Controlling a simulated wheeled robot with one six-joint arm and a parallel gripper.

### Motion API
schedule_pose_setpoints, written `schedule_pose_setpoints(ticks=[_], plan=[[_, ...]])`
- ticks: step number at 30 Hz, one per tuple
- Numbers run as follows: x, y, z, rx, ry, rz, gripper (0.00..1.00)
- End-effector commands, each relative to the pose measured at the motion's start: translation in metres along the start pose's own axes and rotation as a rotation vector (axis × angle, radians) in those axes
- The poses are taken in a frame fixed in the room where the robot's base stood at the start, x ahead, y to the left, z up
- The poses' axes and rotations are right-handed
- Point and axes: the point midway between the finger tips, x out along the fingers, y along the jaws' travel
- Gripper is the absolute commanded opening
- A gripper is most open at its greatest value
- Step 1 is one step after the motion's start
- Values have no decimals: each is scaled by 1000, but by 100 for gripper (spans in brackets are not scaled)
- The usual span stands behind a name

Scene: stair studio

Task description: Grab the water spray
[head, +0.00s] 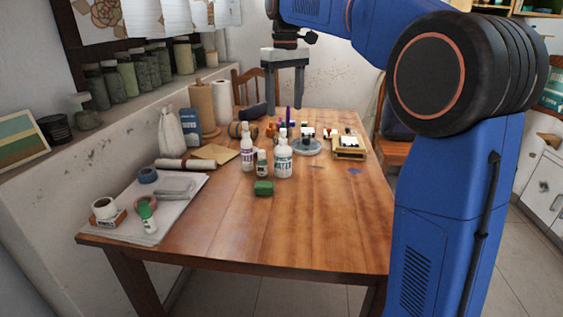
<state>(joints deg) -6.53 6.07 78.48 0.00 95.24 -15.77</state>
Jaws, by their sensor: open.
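A white bottle (283,160) with a label that seems to read "WATER" stands upright near the middle of the wooden table (232,235); I take it for the water spray. A white bottle with a purple label (247,152) stands to its left, and a small bottle with a dark label (262,165) stands between them. My gripper (285,114) points down above the back part of the table, with its two fingers apart and nothing seen between them. It is apart from the water bottle, which appears lower in the picture and nearer the camera.
A green block (264,188) lies in front of the bottles. A glass dish (307,147) and a small wooden tray (349,152) are to their right. A paper stack (176,205) with tape rolls lies left. Small colourful items crowd behind. The table's front and right are mostly clear.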

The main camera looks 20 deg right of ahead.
Motion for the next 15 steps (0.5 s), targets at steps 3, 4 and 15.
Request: schedule_pose_setpoints(ticks=[3,4,15], plan=[[6,0,-3,-4,-4,-1,66],[9,0,-3,-4,-5,-2,66],[73,0,-2,-4,-6,-2,66]])
